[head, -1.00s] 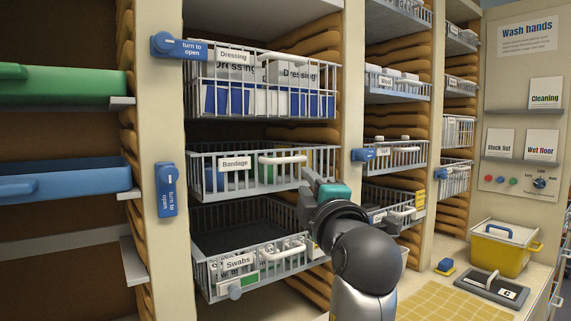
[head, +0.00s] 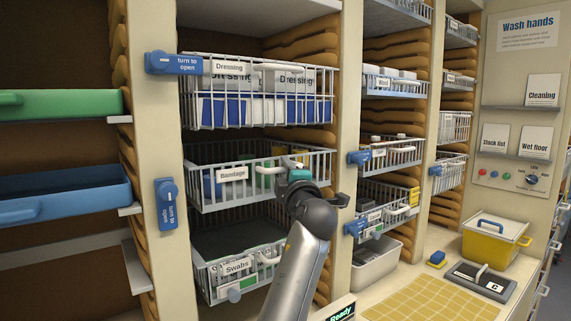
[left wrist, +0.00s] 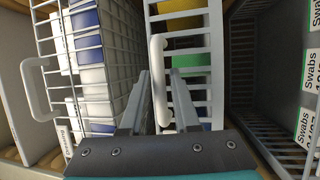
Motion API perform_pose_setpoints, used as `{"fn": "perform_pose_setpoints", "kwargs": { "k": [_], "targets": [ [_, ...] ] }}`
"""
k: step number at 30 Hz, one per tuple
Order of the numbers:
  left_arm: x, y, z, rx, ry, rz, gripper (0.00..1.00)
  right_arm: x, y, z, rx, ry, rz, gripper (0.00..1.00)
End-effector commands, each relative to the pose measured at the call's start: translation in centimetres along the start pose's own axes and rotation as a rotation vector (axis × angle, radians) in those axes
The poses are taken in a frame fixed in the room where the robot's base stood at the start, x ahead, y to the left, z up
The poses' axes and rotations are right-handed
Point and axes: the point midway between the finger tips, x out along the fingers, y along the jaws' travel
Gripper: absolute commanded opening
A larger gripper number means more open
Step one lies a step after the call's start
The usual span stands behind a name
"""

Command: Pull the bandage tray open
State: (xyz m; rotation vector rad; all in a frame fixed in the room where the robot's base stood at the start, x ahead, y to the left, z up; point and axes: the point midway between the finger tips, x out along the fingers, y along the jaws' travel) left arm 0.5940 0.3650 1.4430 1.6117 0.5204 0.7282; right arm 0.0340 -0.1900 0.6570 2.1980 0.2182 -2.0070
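The bandage tray (head: 210,198) is a grey wire basket with a "Bandage" label, in the middle of the near column in the head view. Blue, green and yellow packs lie in it. Its pale bar handle (head: 264,180) is on the front, right of the label. My left gripper (head: 284,170) is at this handle. In the left wrist view the handle (left wrist: 158,75) stands between the two spread fingers of the left gripper (left wrist: 160,95), with gaps visible beside it. Part of the handle is hidden by the gripper in the head view. My right gripper is not seen.
The dressing tray (head: 190,85) is above and the swabs tray (head: 205,280) below. One blue "turn to open" latch (head: 174,63) lies horizontal; another (head: 166,203) hangs vertical on the left post. A yellow bin (head: 490,245) stands on the right counter.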

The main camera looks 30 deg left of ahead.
Motion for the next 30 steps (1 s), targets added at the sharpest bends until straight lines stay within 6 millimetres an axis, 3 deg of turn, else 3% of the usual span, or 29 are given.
{"fn": "perform_pose_setpoints", "kwargs": {
  "k": [11, 19, 30],
  "targets": [
    [0.39, 0.0, 0.03, 0.0, -0.001, 0.001, 0.3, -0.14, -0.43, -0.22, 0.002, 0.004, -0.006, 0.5],
    [0.37, 0.0, 0.02, 0.0, -0.001, 0.0, 0.0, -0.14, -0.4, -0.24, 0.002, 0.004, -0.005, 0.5],
    [0.36, -0.01, 0.02, 0.0, -0.001, 0.0, 0.0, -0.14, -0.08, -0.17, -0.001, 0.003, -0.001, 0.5]
  ]
}}
